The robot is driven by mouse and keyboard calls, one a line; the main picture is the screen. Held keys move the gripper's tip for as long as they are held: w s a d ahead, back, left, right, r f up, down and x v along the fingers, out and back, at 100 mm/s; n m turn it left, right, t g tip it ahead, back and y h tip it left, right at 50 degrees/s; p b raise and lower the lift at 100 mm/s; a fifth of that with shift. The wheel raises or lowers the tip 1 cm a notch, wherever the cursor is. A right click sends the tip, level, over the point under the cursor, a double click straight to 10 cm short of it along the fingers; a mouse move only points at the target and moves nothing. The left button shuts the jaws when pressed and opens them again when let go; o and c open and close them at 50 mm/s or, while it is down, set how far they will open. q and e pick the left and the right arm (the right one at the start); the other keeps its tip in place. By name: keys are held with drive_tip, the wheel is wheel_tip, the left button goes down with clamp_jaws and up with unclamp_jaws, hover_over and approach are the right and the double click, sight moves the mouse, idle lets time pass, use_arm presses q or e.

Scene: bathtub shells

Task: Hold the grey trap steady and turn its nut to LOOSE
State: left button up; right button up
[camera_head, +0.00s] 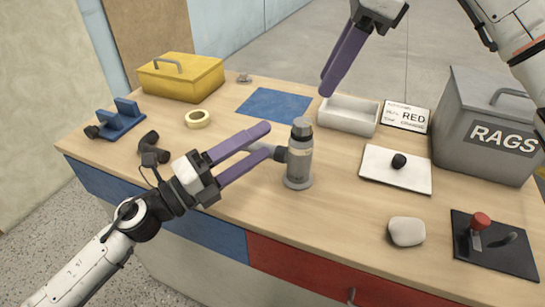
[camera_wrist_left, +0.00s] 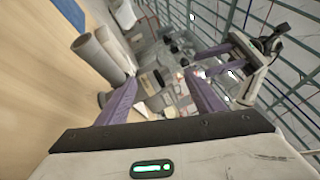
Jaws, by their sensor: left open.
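The grey trap (camera_head: 299,168) stands upright on the wooden bench, with a dark band near its top and a side pipe reaching left from a dark collar (camera_head: 281,154). I cannot tell which dark ring is the nut, and no LOOSE mark is readable. My left gripper (camera_head: 269,139) is open, its purple fingertips close to the trap's left side by the side pipe; contact is unclear. In the left wrist view, grey cylinders (camera_wrist_left: 92,62) that look like the trap show left of the fingers. My right gripper (camera_head: 328,85) hangs above the bench's back edge, away from the trap; its opening is unclear.
A grey RAGS bin (camera_head: 454,133), a white tray (camera_head: 347,126), a white board with a black knob (camera_head: 377,173), a pale stone (camera_head: 407,231) and a red-knobbed black plate (camera_head: 510,257) stand right. A yellow toolbox (camera_head: 182,87) and tape (camera_head: 198,124) are left. Bench front is clear.

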sight(290, 150)
use_arm(q)
drive_tip(key=d+m, duration=0.1)
drive_tip(key=m, duration=0.3)
drive_tip(key=d+f+m, duration=0.1)
drive_tip(key=m, duration=0.3)
drive_tip(key=d+m+g+y, duration=0.1)
drive_tip(key=m, duration=0.4)
drive_tip(key=shift+w+d+f, duration=0.15)
drive_tip(key=shift+w+f, duration=0.2)
drive_tip(key=shift+s+d+f+m+g, duration=0.15)
drive_tip(key=shift+f+m+g, duration=0.3)
drive_tip(key=shift+m, duration=0.55)
drive_tip(key=x, duration=1)
drive_tip(key=shift+f, duration=0.15)
